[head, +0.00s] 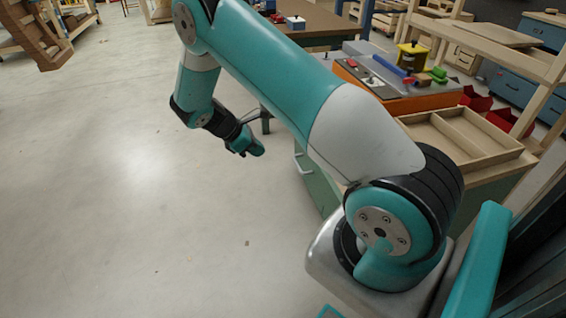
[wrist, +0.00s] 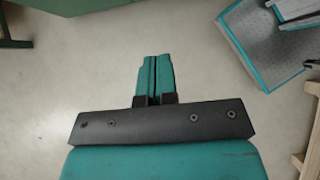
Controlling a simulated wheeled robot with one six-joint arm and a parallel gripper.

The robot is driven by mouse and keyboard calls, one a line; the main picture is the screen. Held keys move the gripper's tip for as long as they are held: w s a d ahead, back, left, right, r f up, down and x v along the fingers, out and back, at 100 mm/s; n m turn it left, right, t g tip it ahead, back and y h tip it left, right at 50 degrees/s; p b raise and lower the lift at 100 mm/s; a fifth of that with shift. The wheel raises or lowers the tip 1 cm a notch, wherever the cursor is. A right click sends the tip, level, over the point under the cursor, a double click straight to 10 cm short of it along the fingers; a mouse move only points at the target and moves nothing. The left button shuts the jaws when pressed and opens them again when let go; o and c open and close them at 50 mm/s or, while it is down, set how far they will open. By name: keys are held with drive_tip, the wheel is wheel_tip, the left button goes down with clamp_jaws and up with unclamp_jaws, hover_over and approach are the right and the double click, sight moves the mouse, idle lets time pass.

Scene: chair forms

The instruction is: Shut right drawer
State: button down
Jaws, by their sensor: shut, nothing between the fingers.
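My gripper (head: 258,149) is shut and empty. It hangs over bare floor, to the left of the green cabinet and apart from it. The wrist view shows its two teal fingers (wrist: 154,75) closed together above the floor. The green cabinet (head: 318,185) stands under the workbench and has a pale handle (head: 302,164) on its left side. My arm hides much of the cabinet. I cannot tell which part is the right drawer or how far it is open.
A wooden divided tray (head: 470,140) lies on the bench near an orange-sided work surface (head: 425,104) with tools. Red bins (head: 500,119) stand beyond. A brown table (head: 318,25) stands behind. The floor (head: 130,200) at left is clear. Wooden parts (wrist: 312,130) edge the wrist view.

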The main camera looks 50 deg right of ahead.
drive_tip(key=s+d+r+p+x, duration=0.1)
drive_tip(key=x, duration=1.2)
drive_tip(key=shift+d+r+p, duration=0.3)
drive_tip(key=shift+p, duration=0.05)
drive_tip(key=shift+s, duration=0.15)
